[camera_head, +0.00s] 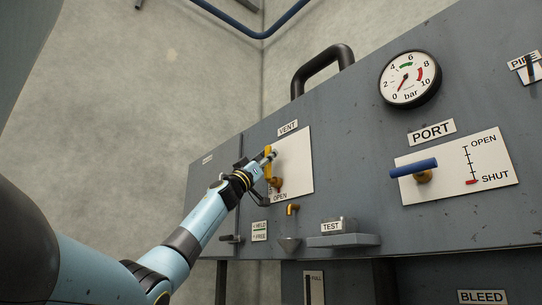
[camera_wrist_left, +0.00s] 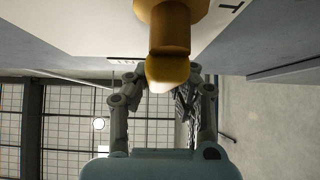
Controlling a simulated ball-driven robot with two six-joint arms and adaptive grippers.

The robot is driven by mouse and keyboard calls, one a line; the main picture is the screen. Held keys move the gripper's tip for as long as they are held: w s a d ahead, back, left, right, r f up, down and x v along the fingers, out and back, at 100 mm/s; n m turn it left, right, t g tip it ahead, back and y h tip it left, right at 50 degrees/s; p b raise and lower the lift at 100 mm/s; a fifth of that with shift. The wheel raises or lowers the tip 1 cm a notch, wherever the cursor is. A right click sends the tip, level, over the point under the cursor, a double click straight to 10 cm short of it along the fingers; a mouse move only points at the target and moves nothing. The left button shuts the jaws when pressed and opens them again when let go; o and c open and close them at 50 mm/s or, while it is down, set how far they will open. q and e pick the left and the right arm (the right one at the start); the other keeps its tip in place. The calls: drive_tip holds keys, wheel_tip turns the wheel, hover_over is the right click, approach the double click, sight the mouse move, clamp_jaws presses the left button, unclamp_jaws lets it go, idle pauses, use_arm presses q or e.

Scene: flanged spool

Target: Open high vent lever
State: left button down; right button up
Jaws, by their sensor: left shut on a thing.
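The yellow vent lever (camera_head: 267,163) stands roughly upright from its brass stem (camera_head: 277,185) on the white plate (camera_head: 297,165) under the VENT label (camera_head: 288,128). My left gripper (camera_head: 268,156) reaches it from the left and is shut on the lever near its upper end. In the left wrist view the lever (camera_wrist_left: 168,70) comes down from the top between the two fingers of my left gripper (camera_wrist_left: 161,72). The fingers partly hide the lever in the head view. The word OPEN shows at the bottom of the plate. My right gripper is not in view.
A blue port lever (camera_head: 414,168) sticks out from the panel at right, below a round pressure gauge (camera_head: 410,78). A black handle (camera_head: 320,68) tops the panel.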

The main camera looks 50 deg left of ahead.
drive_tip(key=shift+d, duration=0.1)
use_arm(q)
drive_tip(key=c, duration=1.2)
unclamp_jaws()
drive_tip(key=shift+a, duration=0.2)
drive_tip(key=shift+o, duration=0.2)
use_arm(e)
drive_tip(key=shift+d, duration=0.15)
use_arm(q)
drive_tip(key=shift+d, duration=0.1)
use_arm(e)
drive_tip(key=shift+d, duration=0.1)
